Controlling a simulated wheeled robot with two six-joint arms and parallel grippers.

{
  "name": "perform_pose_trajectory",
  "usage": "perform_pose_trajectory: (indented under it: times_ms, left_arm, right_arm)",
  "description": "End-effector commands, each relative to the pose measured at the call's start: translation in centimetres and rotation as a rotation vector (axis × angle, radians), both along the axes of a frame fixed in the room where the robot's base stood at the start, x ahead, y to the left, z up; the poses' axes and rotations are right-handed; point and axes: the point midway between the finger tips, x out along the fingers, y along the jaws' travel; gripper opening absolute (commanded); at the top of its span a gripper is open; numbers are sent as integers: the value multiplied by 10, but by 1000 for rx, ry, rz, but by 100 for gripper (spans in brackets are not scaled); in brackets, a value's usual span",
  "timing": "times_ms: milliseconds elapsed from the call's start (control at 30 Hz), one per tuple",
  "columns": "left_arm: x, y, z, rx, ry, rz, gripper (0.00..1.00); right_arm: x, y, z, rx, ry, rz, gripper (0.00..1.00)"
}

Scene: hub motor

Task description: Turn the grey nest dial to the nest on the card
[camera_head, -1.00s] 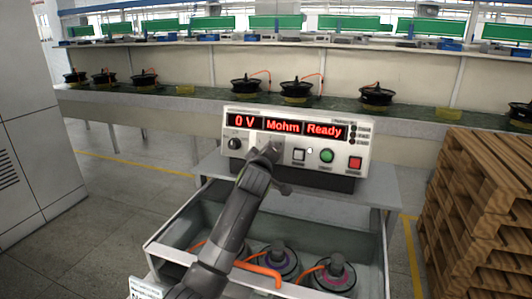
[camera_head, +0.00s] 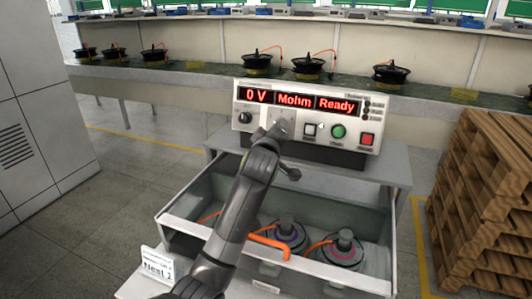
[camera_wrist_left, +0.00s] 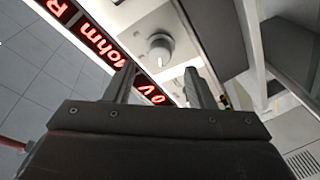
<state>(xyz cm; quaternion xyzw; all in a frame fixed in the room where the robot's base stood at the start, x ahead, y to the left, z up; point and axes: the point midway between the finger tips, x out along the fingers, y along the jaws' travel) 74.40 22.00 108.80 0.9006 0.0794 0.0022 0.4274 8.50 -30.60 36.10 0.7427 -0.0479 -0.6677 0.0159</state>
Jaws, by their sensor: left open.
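The grey dial (camera_wrist_left: 160,48) shows on a pale plate in the left wrist view, with a short pale mark on its lower side there. My left gripper (camera_wrist_left: 160,72) is open, its two fingers pointing toward the dial, with nothing between them. The display reads "0 V", "Mohm" and "Ready". The white card (camera_head: 157,264) stands at the lower left and seems to read "Nest 1". My right gripper is out of view.
A black knob (camera_head: 246,117) is on the panel's left; a white button (camera_head: 310,130), green button (camera_head: 338,131) and red button (camera_head: 367,140) are on its right. The open grey drawer (camera_head: 379,284) below holds motors with orange cables. Wooden pallets (camera_head: 485,205) stand at right.

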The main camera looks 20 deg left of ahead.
Motion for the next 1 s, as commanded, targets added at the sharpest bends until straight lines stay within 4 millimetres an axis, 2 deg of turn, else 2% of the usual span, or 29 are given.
perform_pose_trajectory:
  times_ms: [600,800,1000]
  left_arm:
    - [-96,-14,5,-4,-1,0,49]
    - [-116,-17,7,-1,0,-1,49]
    - [-122,-18,7,-1,1,0,49]
  right_arm:
    - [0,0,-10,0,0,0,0]
    - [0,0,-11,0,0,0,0]
    - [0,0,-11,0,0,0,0]
